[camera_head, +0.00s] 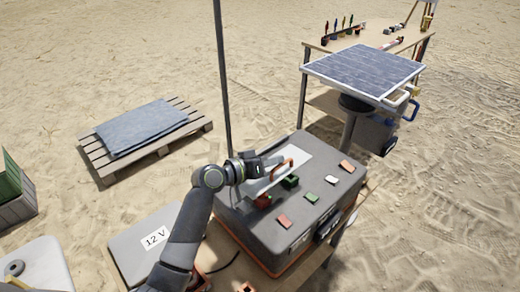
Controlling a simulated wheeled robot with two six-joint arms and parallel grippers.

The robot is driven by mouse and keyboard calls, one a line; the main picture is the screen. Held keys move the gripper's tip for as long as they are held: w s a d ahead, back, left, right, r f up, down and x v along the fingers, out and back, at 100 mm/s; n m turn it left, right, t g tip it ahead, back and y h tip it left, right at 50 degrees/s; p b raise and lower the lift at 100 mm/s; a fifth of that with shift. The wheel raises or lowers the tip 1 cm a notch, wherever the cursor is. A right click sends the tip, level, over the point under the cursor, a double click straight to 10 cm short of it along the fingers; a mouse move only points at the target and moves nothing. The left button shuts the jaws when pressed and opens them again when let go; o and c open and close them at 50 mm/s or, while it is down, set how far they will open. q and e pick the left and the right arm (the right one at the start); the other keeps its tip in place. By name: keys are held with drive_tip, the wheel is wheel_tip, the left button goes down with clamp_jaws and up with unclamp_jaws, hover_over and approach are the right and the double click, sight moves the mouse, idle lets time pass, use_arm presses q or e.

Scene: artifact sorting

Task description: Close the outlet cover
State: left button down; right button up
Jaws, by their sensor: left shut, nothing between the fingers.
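A large dark grey power box (262,222) with an orange lower edge stands on a wooden table. On its top is a pale grey plate, seemingly the outlet cover (296,158), with an orange handle (287,163). It looks tilted, but I cannot tell how far open it is. A green outlet (290,182) and a red one (263,201) show along its near edge. My left gripper (272,162) is shut and empty at the left end of the cover, close to the handle. I cannot tell whether they touch. My right gripper is out of view.
Red, green, white and orange pieces (331,180) lie along the box's right side. A thin dark pole (222,70) rises behind my left arm. A "12 V" box (134,252) stands at left. A solar panel (367,71) stands behind right. Open sand lies beyond.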

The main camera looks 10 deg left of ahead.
use_arm(q)
drive_tip(key=shift+s+d+f+m, duration=0.3)
drive_tip(key=shift+d+m, duration=0.1)
drive_tip(key=shift+d, duration=0.05)
drive_tip(key=shift+a, duration=0.1)
drive_tip(key=b+v, duration=0.1)
drive_tip(key=v, duration=1.6)
drive_tip(key=shift+s+r+b, duration=0.15)
drive_tip(key=shift+s+b, duration=0.15)
drive_tip(key=shift+b, duration=0.05)
